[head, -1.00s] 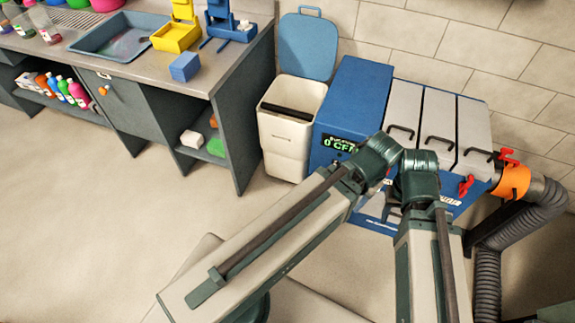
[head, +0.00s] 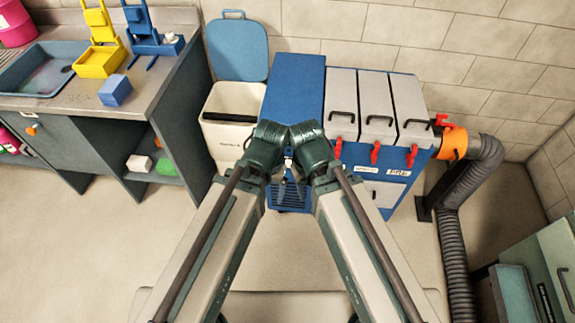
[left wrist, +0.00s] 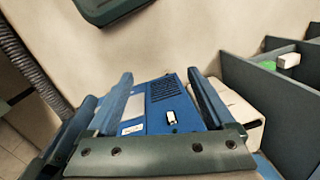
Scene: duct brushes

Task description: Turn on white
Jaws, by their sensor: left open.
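The blue machine (head: 295,85) stands against the wall, with three light grey panels on top and red latches along the front. In the left wrist view its blue front shows a dark grille, a white label and a small white switch (left wrist: 171,117). My left gripper (left wrist: 158,77) is open, and the switch lies in view between its two fingers, with nothing held. In the head view both wrists meet in front of the machine and hide its display. My right gripper (head: 300,180) is mostly hidden by its own wrist.
A white bin (head: 232,105) with its blue lid raised stands left of the machine. A workbench (head: 160,65) with a sink fills the left. An orange collar (head: 453,142) and grey duct (head: 455,240) are at the right. A green cabinet (head: 545,260) stands lower right.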

